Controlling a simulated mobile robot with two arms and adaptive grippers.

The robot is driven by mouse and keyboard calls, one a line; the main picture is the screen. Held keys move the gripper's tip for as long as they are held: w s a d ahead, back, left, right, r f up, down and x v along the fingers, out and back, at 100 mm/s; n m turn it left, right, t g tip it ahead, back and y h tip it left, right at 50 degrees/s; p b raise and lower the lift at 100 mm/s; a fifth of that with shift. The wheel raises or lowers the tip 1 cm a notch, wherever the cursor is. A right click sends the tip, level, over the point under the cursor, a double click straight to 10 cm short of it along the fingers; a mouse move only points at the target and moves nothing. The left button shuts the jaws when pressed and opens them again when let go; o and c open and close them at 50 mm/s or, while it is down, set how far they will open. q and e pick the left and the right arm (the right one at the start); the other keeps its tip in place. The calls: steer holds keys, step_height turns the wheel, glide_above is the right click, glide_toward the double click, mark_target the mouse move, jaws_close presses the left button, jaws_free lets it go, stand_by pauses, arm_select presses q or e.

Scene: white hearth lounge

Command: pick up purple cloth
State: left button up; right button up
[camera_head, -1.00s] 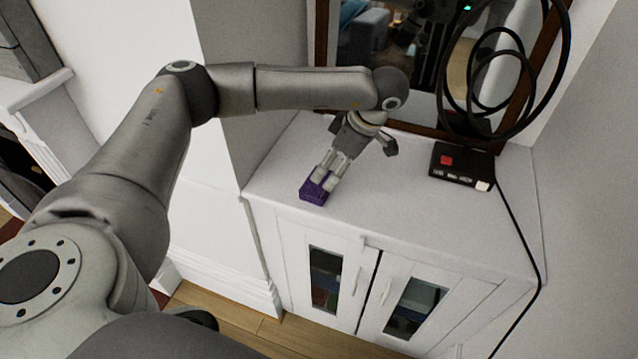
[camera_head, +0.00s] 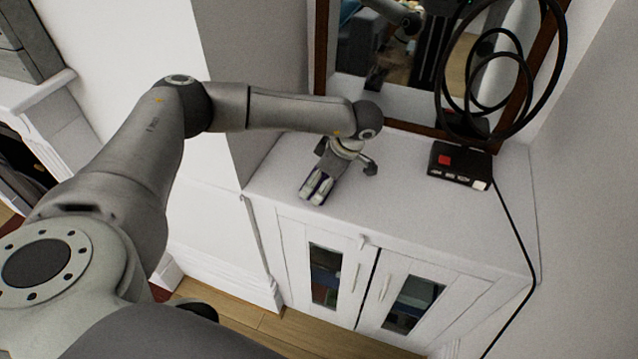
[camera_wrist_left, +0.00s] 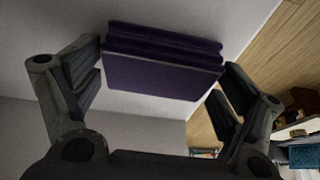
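The purple cloth (camera_wrist_left: 165,62), a folded block with layered edges, lies on top of the white cabinet (camera_head: 430,220), near its front left corner. In the head view only a little purple shows between the fingers of my left gripper (camera_head: 315,190), which hides most of it. In the left wrist view, my left gripper (camera_wrist_left: 162,75) is open with one finger on each side of the cloth. The fingertips are close to its side edges; I cannot tell whether they touch it. My right gripper is not in view.
A black box with a red button (camera_head: 460,165) and a coiled black cable (camera_head: 447,75) stand at the cabinet's back right. A framed mirror (camera_head: 400,85) is behind my left wrist. The cabinet top to the right of my gripper is clear.

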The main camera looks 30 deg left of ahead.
arm_select(q)
steer(key=c, duration=0.5)
steer(key=shift+r, duration=0.15)
steer(key=shift+r+b, duration=0.35)
steer(key=shift+r, duration=0.25)
steer(key=s+r, duration=0.4)
steer(key=s+d+r+b, duration=0.1)
steer(key=s+r, duration=0.2)
steer(key=s, duration=0.2)
steer(key=s+r+b, duration=0.1)
steer(key=s+r, duration=0.3)
steer(key=s, duration=0.1)
steer(key=shift+d+r, duration=0.3)
steer(key=shift+d, duration=0.05)
